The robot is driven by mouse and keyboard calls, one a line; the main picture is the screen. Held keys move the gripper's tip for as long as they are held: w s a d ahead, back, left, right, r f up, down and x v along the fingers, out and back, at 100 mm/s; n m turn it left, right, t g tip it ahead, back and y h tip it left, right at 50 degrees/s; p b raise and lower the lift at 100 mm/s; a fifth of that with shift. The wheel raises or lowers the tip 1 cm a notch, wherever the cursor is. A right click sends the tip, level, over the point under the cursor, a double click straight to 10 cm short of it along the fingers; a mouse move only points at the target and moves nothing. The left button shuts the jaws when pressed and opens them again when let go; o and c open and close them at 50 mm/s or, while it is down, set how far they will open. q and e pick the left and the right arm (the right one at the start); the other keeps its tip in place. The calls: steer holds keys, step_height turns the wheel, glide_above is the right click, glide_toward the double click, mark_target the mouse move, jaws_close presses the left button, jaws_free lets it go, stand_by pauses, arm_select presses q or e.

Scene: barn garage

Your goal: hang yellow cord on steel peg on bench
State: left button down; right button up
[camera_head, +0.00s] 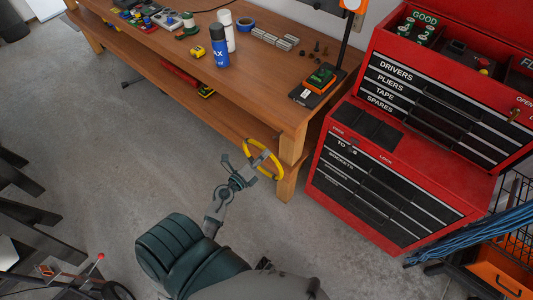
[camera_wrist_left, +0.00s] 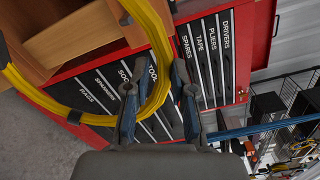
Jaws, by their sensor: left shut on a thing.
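The yellow cord (camera_head: 277,158) is a coiled ring just off the near right corner of the wooden bench (camera_head: 285,105). My left gripper (camera_head: 262,169) is shut on the cord's lower side. In the left wrist view the cord (camera_wrist_left: 157,40) curves down on the left and passes between the fingers of my left gripper (camera_wrist_left: 154,85); dark bands wrap it in places. I cannot tell whether the cord touches the bench. My right gripper is not in view.
A red tool chest (camera_head: 345,185) stands close to the right of the bench corner. A blue spray can (camera_head: 222,53), a white can (camera_head: 227,30) and a black-and-orange box (camera_head: 320,79) stand on the bench. Grey floor (camera_head: 130,150) is clear in front.

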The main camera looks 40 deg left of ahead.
arm_select(q)
steer(key=w, duration=0.1)
steer(key=w+a, duration=0.1)
steer(key=w, duration=0.1)
steer(key=shift+w+a+f, duration=0.1)
steer(key=shift+a+f, duration=0.2)
steer(key=shift+a, duration=0.05)
steer(key=w, duration=0.3)
steer(key=w+d+b, duration=0.1)
steer(key=w, duration=0.2)
steer(key=w+b, duration=0.1)
steer(key=w, duration=0.2)
steer(key=shift+w+d+f, duration=0.1)
steer(key=shift+d+f, duration=0.1)
steer(key=shift+d, duration=0.15)
steer(key=shift+d+f, duration=0.1)
steer(key=shift+f, duration=0.25)
steer(key=shift+f+b, duration=0.4)
steer(key=shift+b, duration=0.05)
steer(key=shift+w+a+f+b, duration=0.15)
steer(key=shift+a+f+b, duration=0.2)
steer(key=shift+f, duration=0.35)
steer(key=shift+d, duration=0.2)
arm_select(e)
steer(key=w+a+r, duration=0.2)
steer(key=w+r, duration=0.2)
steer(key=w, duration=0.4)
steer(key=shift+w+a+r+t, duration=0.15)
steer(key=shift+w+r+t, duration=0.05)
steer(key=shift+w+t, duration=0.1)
